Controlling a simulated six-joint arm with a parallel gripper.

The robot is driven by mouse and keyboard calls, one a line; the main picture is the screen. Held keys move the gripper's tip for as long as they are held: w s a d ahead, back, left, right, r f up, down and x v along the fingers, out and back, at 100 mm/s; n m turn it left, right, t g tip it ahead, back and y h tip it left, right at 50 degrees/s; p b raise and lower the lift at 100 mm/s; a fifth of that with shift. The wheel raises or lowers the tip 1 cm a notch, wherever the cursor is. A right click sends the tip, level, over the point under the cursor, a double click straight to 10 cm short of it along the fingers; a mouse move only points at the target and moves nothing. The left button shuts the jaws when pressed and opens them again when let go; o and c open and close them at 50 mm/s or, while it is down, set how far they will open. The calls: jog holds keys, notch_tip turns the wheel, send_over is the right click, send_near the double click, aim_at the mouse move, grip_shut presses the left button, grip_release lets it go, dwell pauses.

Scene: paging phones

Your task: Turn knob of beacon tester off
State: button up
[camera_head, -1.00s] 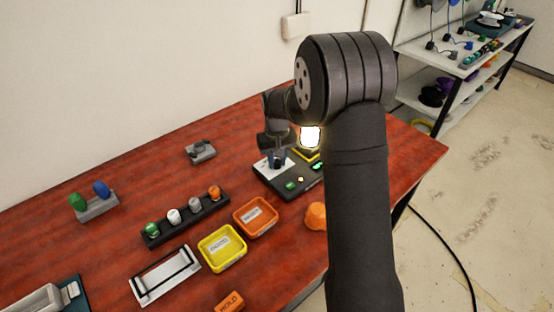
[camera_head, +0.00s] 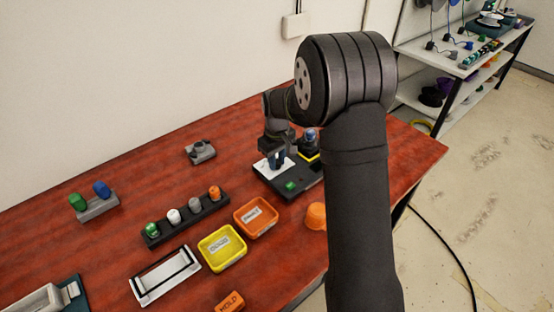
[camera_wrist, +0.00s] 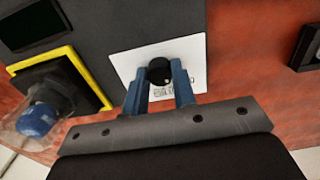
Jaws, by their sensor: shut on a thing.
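The beacon tester (camera_head: 291,185) is a dark box with a white plate (camera_wrist: 126,62) and a green element on its front. Its black knob (camera_wrist: 159,71) stands on the white plate. My gripper (camera_wrist: 160,76) has blue fingers, one on each side of the knob, and is shut on it. In the head view my gripper (camera_head: 273,163) comes down on the tester from above, and the knob is hidden there. The beacon (camera_head: 311,137) sits in a yellow-edged socket on the tester and is unlit. Its blue, clear-covered top shows in the wrist view (camera_wrist: 36,119).
A yellow tray (camera_head: 222,248) and an orange tray (camera_head: 256,216) lie left of the tester, with a dark rack (camera_head: 185,220) of several coloured pieces beyond. An orange piece (camera_head: 315,215) is near the table's front edge.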

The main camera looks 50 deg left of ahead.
aim_at(277, 162)
jog(key=o, duration=1)
jog(key=shift+r, duration=0.1)
notch_tip(277, 162, up, 17)
jog(key=shift+r, duration=0.15)
notch_tip(277, 162, down, 18)
jog(key=shift+r, duration=0.25)
dwell(0.6)
jog(key=shift+r, duration=0.1)
